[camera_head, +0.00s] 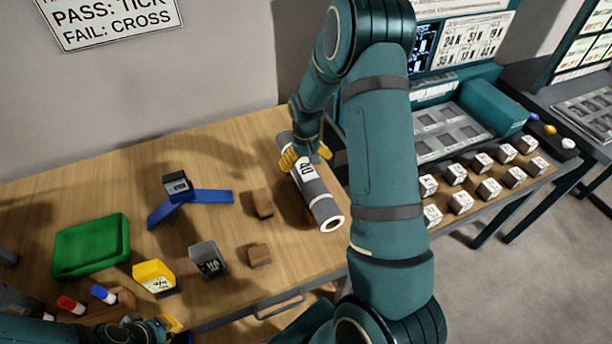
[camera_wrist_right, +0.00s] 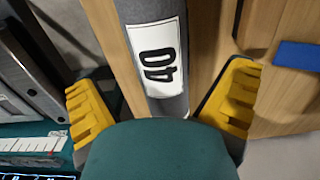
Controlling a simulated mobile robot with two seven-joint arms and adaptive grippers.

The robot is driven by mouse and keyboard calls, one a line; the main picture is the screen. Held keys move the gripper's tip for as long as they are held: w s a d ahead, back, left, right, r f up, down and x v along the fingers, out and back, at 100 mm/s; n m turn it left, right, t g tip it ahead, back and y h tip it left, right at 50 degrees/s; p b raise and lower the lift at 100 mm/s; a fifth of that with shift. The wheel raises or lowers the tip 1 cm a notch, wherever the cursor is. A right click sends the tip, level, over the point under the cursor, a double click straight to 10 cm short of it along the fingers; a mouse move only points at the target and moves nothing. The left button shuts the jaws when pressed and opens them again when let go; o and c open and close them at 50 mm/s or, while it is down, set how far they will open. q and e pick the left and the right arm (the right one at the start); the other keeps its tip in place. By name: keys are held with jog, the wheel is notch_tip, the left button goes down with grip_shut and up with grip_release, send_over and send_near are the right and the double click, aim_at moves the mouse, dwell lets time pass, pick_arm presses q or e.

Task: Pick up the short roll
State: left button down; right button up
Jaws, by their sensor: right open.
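A grey roll (camera_head: 318,198) with a white label marked 40 lies on the wooden table, slanting toward the front edge. It also shows in the right wrist view (camera_wrist_right: 155,12), running between the two yellow fingers. My right gripper (camera_head: 306,158) is over the far half of the roll in the head view. Its fingers are open, one on each side of the roll, with gaps visible in the wrist view (camera_wrist_right: 160,107). My left gripper (camera_head: 170,324) is at the lower left, far from the roll; its opening is unclear. No second roll shows for comparing length.
Wooden blocks (camera_head: 260,254) stand left of the roll. Several labelled cubes (camera_head: 461,202) stand at the right. My right arm hides part of the table.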

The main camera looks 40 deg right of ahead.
jog(key=shift+w+d+f, duration=0.1)
jog(key=shift+w+f, duration=0.05)
jog(key=shift+f, duration=3.15)
jog(key=c, duration=1.2)
